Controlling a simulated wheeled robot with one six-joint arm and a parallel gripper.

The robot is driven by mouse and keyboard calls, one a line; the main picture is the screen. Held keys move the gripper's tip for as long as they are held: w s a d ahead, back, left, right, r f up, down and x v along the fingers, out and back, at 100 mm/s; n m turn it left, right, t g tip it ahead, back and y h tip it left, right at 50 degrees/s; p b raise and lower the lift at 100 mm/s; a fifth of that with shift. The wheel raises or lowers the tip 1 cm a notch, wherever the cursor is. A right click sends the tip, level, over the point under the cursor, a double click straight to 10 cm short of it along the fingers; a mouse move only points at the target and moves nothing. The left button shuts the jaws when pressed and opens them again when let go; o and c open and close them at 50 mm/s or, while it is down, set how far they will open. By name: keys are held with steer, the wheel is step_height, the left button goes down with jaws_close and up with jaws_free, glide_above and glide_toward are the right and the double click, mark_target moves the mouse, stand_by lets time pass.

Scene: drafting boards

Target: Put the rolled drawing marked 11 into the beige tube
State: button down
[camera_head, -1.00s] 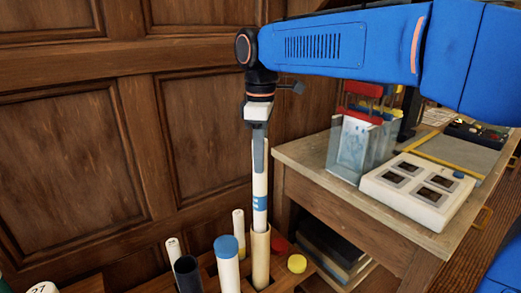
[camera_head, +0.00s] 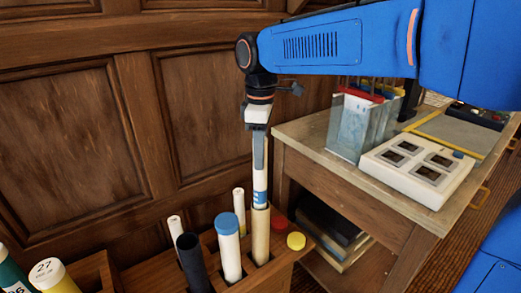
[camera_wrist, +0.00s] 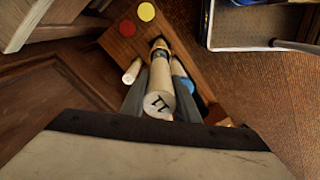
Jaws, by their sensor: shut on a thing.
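The rolled drawing (camera_head: 260,183) is white with a blue band and stands upright. In the wrist view the number 11 shows on the near end of the drawing (camera_wrist: 158,102). My gripper (camera_head: 259,158) is shut on its upper part, and its two grey fingers flank the roll in the wrist view (camera_wrist: 160,92). The beige tube (camera_head: 261,238) stands upright in the wooden rack directly below. The drawing's lower end is inside the tube's mouth, with the blue band just above the rim. How deep it reaches is hidden.
The rack (camera_head: 286,261) also holds a white tube with a blue cap (camera_head: 228,247), a black tube (camera_head: 192,264) and slim rolls. Red (camera_head: 279,222) and yellow (camera_head: 296,241) discs sit at its right end. A wooden desk (camera_head: 398,220) stands to the right, a panelled wall behind.

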steer(key=shift+f, duration=0.1)
steer(key=c, duration=1.3)
jaws_free()
step_height(320, 180, up, 17)
steer(key=shift+r, duration=0.2)
